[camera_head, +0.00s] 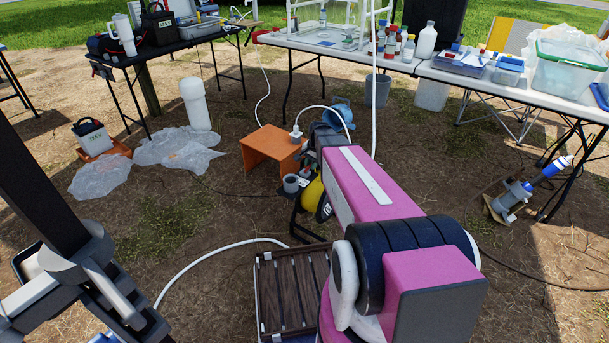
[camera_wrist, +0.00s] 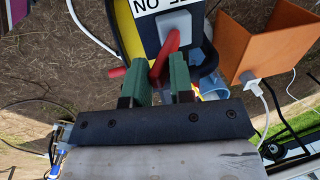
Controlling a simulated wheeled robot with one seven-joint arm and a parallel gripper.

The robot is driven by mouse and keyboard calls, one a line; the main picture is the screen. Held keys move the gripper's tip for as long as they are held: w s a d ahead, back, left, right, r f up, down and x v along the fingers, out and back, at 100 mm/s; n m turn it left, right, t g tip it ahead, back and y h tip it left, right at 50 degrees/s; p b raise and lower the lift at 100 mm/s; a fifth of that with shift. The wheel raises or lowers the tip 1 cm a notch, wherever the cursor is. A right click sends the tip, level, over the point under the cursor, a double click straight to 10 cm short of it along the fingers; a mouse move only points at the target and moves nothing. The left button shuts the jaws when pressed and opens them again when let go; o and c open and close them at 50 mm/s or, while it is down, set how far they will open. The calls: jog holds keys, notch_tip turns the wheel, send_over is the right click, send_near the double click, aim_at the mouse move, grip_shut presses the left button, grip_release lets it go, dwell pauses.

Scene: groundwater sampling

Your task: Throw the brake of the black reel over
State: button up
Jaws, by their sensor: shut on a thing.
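The reel shows in the wrist view with a yellow rim (camera_wrist: 130,32) and a dark body (camera_wrist: 152,42) bearing a white label with upside-down letters. A red brake lever (camera_wrist: 166,52) stands out from a grey block on that body. My gripper (camera_wrist: 161,80) has green fingers, one on each side of the lever, and is shut on it. In the head view the reel's yellow drum (camera_head: 313,194) and black stand are low in the middle, partly behind my pink arm. My fingertips are hidden there.
An orange stool (camera_head: 262,158) stands close by the reel, with a white cable plugged near it. A dark slatted crate (camera_head: 265,305) lies in front. White cables cross the ground. Tables with bottles and tubs (camera_head: 566,68) stand behind. Open ground lies to the left.

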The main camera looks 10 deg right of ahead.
jog(key=shift+s+d, duration=0.1)
jog(key=shift+s, duration=0.1)
jog(key=shift+s+d+f+t+y, duration=0.3)
jog(key=shift+s+d+f, duration=0.1)
jog(key=shift+s, duration=0.05)
jog(key=shift+o, duration=0.4)
jog(key=shift+s+d+f, duration=0.2)
jog(key=shift+d+f, duration=0.05)
jog(key=shift+f, duration=0.1)
jog(key=o, duration=0.6)
jog(key=v, duration=1)
jog(key=shift+s+d+r, duration=0.25)
jog(key=shift+d+r, duration=0.05)
jog(key=shift+y, duration=0.3)
